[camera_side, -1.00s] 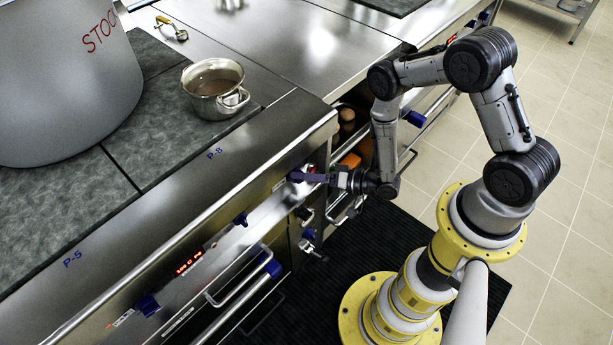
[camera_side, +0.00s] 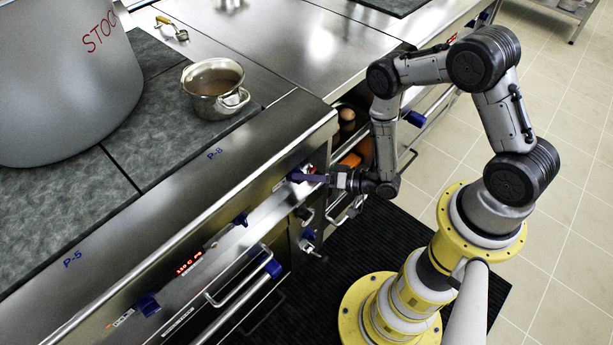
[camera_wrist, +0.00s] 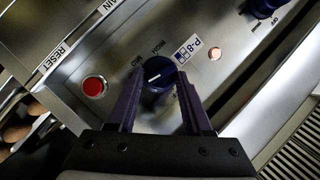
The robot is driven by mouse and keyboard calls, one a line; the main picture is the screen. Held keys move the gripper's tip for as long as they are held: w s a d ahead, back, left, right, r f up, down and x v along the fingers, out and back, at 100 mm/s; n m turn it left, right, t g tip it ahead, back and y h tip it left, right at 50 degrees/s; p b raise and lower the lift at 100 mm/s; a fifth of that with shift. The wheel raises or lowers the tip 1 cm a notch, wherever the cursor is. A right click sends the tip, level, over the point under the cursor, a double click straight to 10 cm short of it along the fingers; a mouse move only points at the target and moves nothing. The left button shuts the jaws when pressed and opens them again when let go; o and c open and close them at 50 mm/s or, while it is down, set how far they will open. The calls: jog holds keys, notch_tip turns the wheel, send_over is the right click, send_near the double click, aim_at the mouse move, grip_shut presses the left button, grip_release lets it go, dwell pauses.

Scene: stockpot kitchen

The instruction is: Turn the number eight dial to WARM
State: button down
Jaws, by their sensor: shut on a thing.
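The number eight dial (camera_wrist: 158,72) is a round dark blue knob with a white pointer line, on the steel front panel beside the P-8 label (camera_wrist: 188,49).
A red button (camera_wrist: 94,86) marked RESET is left of the dial, and a lit round lamp (camera_wrist: 215,54) and another blue knob (camera_wrist: 264,6) are right of it. A small pot (camera_side: 213,88) and a large stockpot (camera_side: 65,80) stand on the hob above.

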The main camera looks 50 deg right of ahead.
jog(key=n+h, duration=0.1)
jog(key=n, duration=0.1)
jog(key=n+g+h, duration=0.1)
jog(key=shift+a+r+h, duration=0.25)
jog(key=shift+a+h, duration=0.05)
jog(key=n+h, duration=0.2)
jog(key=n, duration=0.1)
jog(key=shift+a+h, duration=0.2)
jog(key=shift+h, duration=0.2)
dwell(0.4)
jog(key=shift+c, duration=1.6)
grip_release()
jog(key=shift+s+r, duration=0.1)
jog(key=v, duration=0.7)
jog(key=shift+r, duration=0.2)
